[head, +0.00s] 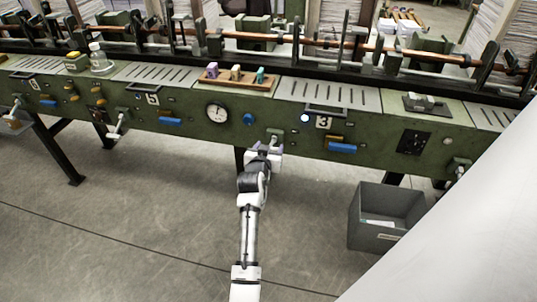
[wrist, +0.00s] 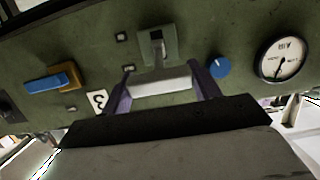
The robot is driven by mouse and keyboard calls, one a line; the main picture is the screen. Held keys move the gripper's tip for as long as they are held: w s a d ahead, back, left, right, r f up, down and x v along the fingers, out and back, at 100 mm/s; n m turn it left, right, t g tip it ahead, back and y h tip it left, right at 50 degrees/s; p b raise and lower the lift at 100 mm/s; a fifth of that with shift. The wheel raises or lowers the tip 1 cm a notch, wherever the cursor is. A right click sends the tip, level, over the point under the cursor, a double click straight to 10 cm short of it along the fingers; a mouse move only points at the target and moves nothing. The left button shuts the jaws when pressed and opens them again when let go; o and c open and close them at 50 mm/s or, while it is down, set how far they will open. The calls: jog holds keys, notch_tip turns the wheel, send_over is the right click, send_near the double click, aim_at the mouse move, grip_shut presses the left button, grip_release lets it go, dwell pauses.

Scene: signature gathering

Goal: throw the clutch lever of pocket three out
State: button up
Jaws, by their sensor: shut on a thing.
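The number 3 plate (head: 323,122) marks pocket three on the green machine front; the plate also shows in the wrist view (wrist: 97,100). The clutch lever sits left of it in the head view, mostly hidden by my gripper (head: 264,151). In the wrist view the lever's pale cylindrical handle (wrist: 162,86) lies crosswise between the two purple fingers of my gripper (wrist: 162,88), which is shut on it. The lever's arm runs into a slotted grey-green plate (wrist: 157,45). I cannot tell exactly how far the lever is tilted.
A blue knob (head: 249,119) and a dial gauge (head: 216,113) are left of the lever. A blue-and-orange handle (head: 341,147) is below the 3 plate. Similar levers stand at pocket five (head: 121,122) and farther right (head: 455,170). A grey bin (head: 375,232) stands on the floor.

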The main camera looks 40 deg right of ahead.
jog(key=shift+w+d+r, duration=0.1)
jog(key=shift+w+r, duration=0.05)
jog(key=shift+r, duration=0.3)
jog(key=shift+w+d+r, duration=0.1)
jog(key=shift+r, duration=0.35)
jog(key=o, duration=1.4)
jog(key=shift+f, duration=0.2)
jog(key=shift+s, duration=0.1)
jog(key=shift+s+a, duration=0.15)
jog(key=shift+a, duration=0.05)
jog(key=b+v, duration=0.3)
jog(key=v, duration=1)
